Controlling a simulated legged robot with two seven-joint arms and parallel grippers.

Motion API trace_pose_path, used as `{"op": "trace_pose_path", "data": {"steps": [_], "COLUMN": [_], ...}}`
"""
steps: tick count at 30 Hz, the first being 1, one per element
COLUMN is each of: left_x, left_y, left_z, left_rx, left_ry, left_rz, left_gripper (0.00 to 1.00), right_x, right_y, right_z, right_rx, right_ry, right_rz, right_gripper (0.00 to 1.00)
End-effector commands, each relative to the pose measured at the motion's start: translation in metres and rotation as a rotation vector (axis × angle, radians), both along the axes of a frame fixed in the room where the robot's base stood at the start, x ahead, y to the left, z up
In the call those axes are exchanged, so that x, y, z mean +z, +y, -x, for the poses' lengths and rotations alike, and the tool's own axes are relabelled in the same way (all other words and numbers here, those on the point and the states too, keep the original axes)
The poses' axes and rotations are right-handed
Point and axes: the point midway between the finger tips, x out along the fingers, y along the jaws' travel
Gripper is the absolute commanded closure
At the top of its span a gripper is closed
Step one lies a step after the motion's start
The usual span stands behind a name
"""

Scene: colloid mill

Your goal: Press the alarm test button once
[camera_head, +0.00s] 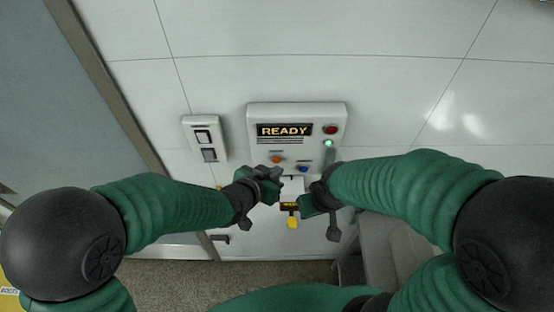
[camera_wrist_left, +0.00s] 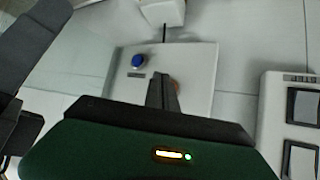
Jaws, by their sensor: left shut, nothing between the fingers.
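A white wall panel (camera_head: 255,122) carries a lit READY display (camera_head: 285,130), a red lamp or button (camera_head: 331,129), a lit green lamp (camera_head: 328,143), an orange button (camera_head: 277,159) and a blue button (camera_head: 303,169). I cannot read which one is the alarm test button. My left gripper (camera_head: 277,176) is shut and empty, just below the orange button. In the left wrist view its fingertips (camera_wrist_left: 164,78) partly cover the orange button (camera_wrist_left: 176,86); the blue button (camera_wrist_left: 138,61) is clear. Contact cannot be told. My right gripper (camera_head: 313,198) is below the blue button; its fingers are unclear.
A double rocker switch (camera_head: 204,140) is on the wall left of the panel, and also shows in the left wrist view (camera_wrist_left: 302,120). A yellow tag (camera_head: 293,222) hangs below the panel between my grippers. A grey door (camera_head: 60,80) is at the left.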

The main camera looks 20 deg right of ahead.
Motion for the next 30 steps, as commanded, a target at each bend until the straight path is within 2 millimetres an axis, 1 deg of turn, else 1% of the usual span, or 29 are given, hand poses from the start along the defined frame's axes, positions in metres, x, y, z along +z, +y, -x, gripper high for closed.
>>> {"op": "trace_pose_path", "data": {"steps": [10,23,30], "left_x": [0.0,0.0,0.0004], "left_y": [0.0022,0.0003,-0.0037], "left_z": [0.0003,0.0,-0.005], "left_rx": [0.001,0.0,0.0], "left_ry": [0.001,0.0,0.0], "left_rz": [0.002,0.0,0.0], "left_gripper": [1.0,1.0,1.0], "right_x": [0.0,0.0,-0.001], "right_y": [0.0,0.0,0.0], "right_z": [0.0,0.0,0.0001], "right_rx": [0.0,0.0,0.0], "right_ry": [0.0,0.0,0.0], "right_rz": [0.0,0.0,0.0], "right_gripper": [0.7,0.7,0.7]}}
